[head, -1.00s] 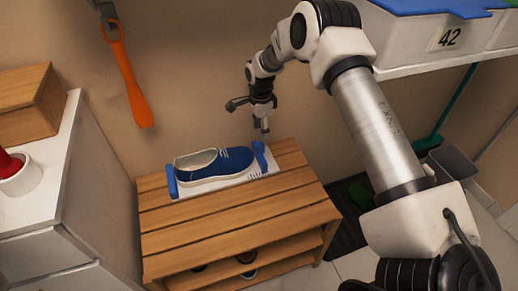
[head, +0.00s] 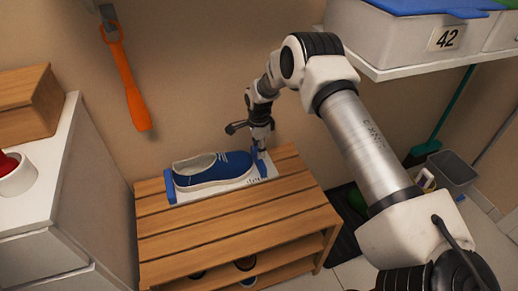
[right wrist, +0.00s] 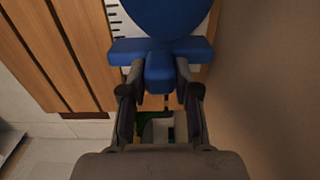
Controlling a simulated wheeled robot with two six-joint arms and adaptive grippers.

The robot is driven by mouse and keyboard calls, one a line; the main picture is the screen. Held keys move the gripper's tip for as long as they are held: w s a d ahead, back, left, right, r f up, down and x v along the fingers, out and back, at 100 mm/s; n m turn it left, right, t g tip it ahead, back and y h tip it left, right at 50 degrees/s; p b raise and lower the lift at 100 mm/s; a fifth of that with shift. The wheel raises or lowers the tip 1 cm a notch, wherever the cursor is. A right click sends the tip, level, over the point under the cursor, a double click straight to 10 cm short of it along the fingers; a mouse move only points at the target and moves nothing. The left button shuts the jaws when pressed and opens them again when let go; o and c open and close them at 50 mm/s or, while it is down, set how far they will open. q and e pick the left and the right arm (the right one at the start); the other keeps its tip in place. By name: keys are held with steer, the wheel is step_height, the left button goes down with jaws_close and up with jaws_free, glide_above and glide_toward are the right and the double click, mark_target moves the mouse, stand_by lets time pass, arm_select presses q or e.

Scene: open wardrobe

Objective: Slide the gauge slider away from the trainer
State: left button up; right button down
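The blue trainer (head: 222,171) lies on a white measuring gauge (head: 243,183) on the slatted wooden bench. A fixed blue end block (head: 169,187) stands at the gauge's left end. The blue gauge slider (head: 260,166) stands at the right, close to the trainer's toe. In the right wrist view the slider (right wrist: 124,50) has a blue tab (right wrist: 160,74). My right gripper (head: 262,146) is down at the slider. My left gripper is not in view.
The wooden bench (head: 230,223) has free slats right of the gauge. An orange shoehorn (head: 132,90) hangs on the back wall. A white cabinet (head: 40,215) stands at the left. A shelf with a box (head: 405,35) is at the upper right, near my right arm.

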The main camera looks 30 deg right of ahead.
steer(key=shift+s+d+r+p, duration=0.1)
steer(key=shift+d+p, duration=0.2)
steer(key=shift+d, duration=0.05)
steer(key=shift+s+d+p, duration=0.15)
steer(key=shift+d+p, duration=0.15)
steer(key=shift+d, duration=0.25)
steer(key=shift+s+d+p, duration=0.15)
steer(key=shift+d+p, duration=0.1)
steer(key=shift+d, duration=0.5)
steer(key=c, duration=1.1)
jaws_free()
steer(key=shift+o, duration=1.3)
steer(key=shift+d+f, duration=0.15)
steer(key=shift+f, duration=0.05)
steer(key=shift+r, duration=0.1)
